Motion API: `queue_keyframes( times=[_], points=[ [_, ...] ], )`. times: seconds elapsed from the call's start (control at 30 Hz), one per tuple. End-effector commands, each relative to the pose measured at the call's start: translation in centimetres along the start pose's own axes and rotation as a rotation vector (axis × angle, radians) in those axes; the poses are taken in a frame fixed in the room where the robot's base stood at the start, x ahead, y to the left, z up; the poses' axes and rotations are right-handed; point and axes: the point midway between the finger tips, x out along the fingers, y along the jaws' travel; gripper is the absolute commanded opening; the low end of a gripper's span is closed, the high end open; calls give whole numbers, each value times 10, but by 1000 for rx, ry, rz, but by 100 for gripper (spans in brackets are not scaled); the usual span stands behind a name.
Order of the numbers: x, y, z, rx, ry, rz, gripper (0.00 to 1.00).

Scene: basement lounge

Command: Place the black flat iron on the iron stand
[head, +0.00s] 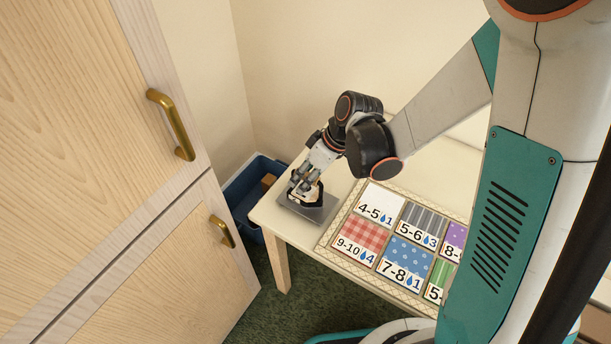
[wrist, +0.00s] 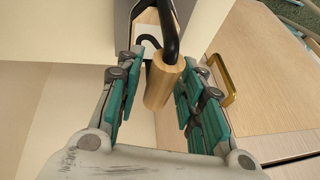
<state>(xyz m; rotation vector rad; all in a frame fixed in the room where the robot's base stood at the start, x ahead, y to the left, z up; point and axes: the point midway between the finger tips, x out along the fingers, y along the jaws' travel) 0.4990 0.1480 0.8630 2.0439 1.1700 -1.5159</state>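The black flat iron (head: 314,197) is at the near left corner of the cream table, with its dark body at or over a grey flat plate (head: 312,214), which looks like the iron stand. I cannot tell whether the iron rests fully on it. My gripper (head: 306,182) is right above the iron. In the wrist view, the iron's wooden handle (wrist: 164,82) on its curved black rod (wrist: 170,30) lies between the fingers of my gripper (wrist: 161,75). The fingers stand apart, with a gap at the handle's left side. Contact on the right is unclear.
A board of patterned fabric squares (head: 362,238) lies on the table (head: 270,212) just right of the plate. A blue bin (head: 241,190) stands on the floor at the table's left. A wooden cabinet with brass handles (head: 172,125) is at the left.

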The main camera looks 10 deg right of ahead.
Motion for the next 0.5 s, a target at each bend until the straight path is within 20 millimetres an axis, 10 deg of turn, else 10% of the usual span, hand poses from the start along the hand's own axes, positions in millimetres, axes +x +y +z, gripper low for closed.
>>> queue_keyframes(
  times=[0.5],
  points=[
    [-20,-1,-2,2,1,1,40]
  ],
)
